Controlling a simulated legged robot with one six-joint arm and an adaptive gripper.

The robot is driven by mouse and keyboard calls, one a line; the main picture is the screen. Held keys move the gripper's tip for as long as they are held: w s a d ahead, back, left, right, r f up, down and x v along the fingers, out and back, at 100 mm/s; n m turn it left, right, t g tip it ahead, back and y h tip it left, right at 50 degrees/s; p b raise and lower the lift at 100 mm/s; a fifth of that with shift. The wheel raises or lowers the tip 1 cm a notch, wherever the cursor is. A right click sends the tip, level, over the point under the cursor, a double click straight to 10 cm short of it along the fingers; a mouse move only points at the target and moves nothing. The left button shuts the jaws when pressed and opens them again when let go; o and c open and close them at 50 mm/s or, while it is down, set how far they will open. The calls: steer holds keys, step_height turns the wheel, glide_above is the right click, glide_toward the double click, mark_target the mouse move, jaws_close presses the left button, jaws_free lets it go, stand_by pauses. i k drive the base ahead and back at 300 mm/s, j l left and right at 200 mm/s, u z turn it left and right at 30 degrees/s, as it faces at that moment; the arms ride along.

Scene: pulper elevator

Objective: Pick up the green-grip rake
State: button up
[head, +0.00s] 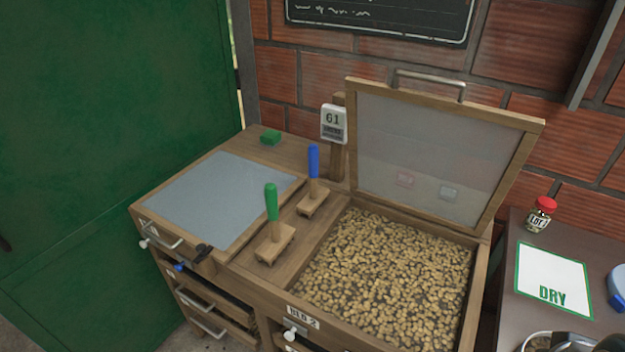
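The green-grip rake (272,203) stands upright in the head view, left of the picture's middle. Its wooden head (274,244) rests on the wooden strip between a closed grey panel and the open bean bin. A similar rake with a blue grip (313,162) stands just behind it and to the right. The two rakes are apart, and the green grip is unobstructed.
The open bin of beans (470,268) lies right of the rakes, its framed lid (528,150) raised behind. The grey panel (215,200) is left, with a green block (271,137) behind. A dark side table (510,290) holds a jar (540,215) and DRY sheet (552,278).

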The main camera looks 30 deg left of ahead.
mark_target(280, 236)
steer(key=k+u, duration=0.2)
steer(key=u, duration=0.25)
steer(key=k+u, duration=0.15)
steer(key=u, duration=0.3)
steer(key=k+j+u, duration=0.15)
steer(key=u, duration=0.3)
